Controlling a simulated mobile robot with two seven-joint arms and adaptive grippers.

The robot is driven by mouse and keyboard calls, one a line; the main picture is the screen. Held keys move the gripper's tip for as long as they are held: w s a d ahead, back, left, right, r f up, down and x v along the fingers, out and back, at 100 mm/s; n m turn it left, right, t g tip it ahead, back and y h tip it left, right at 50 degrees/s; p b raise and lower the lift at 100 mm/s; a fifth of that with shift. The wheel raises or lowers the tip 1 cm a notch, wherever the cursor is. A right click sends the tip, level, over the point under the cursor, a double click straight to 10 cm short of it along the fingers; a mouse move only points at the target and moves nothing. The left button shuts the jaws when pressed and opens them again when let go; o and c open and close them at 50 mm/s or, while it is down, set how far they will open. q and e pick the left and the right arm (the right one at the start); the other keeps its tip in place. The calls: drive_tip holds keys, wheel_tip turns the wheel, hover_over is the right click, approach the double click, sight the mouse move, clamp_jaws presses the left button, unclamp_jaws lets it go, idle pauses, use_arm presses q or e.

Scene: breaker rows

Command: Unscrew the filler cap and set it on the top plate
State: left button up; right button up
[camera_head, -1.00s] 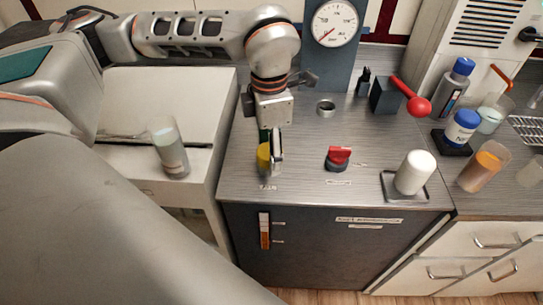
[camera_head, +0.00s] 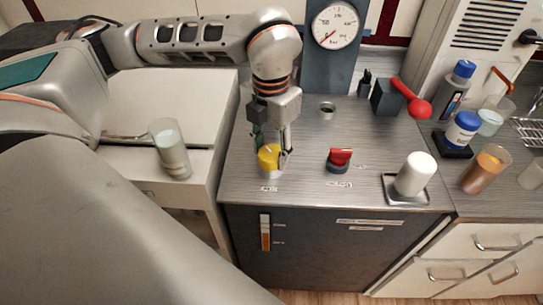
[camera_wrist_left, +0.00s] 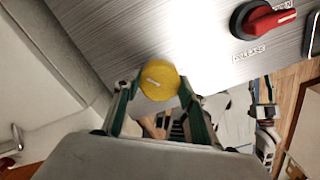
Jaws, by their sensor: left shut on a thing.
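The yellow filler cap (camera_head: 269,157) is at the left front of the grey metal top plate (camera_head: 300,180), above a small label. My left gripper (camera_head: 271,155) points down at it and is shut on it, one finger on each side. The left wrist view shows the cap (camera_wrist_left: 159,82) between the fingertips, with a pale line on its top. A pale metal part shows just under the cap in the head view. I cannot tell whether the cap is still on its thread or lifted clear. My right gripper is not in view.
A red knob (camera_head: 340,157) stands right of the cap, and a white cylinder (camera_head: 415,174) in a square tray further right. A metal ring (camera_head: 327,110), a red-ended lever (camera_head: 419,107) and a gauge (camera_head: 335,25) are behind. The plate between the ring and knob is bare.

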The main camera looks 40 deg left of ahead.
use_arm(q)
drive_tip(key=n, duration=1)
drive_tip(key=o, duration=0.9)
drive_tip(key=shift+o, duration=0.2)
